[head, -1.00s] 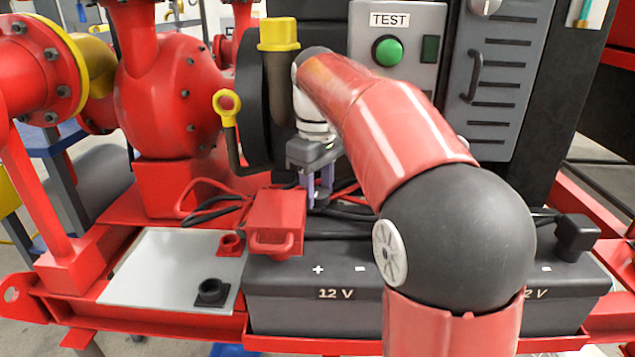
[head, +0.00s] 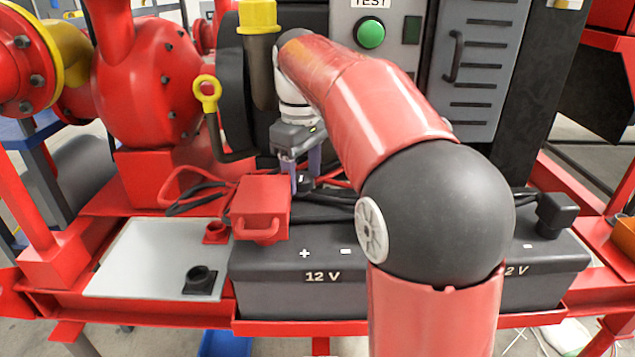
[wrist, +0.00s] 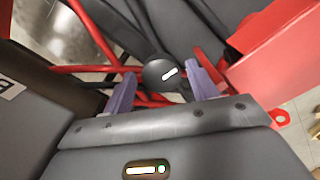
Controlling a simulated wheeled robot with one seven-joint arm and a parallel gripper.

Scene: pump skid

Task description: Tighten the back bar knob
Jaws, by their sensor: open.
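The bar knob (wrist: 162,72) is a dark round knob with a white mark on its face. In the wrist view it sits between the tips of my two purple fingers, among cables. My gripper (wrist: 164,84) is open, with a finger on each side of the knob; I cannot tell whether either finger touches it. In the head view my gripper (head: 301,178) points down behind the battery, close to the red clamp box. There the knob is small and partly hidden by the fingers.
The black 12 V battery (head: 290,285) and the red box with a handle (head: 262,208) stand close by. Red and black cables (head: 190,190) run around the knob. A yellow-ringed dipstick (head: 207,92) and a yellow-capped pipe (head: 258,18) rise to the left.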

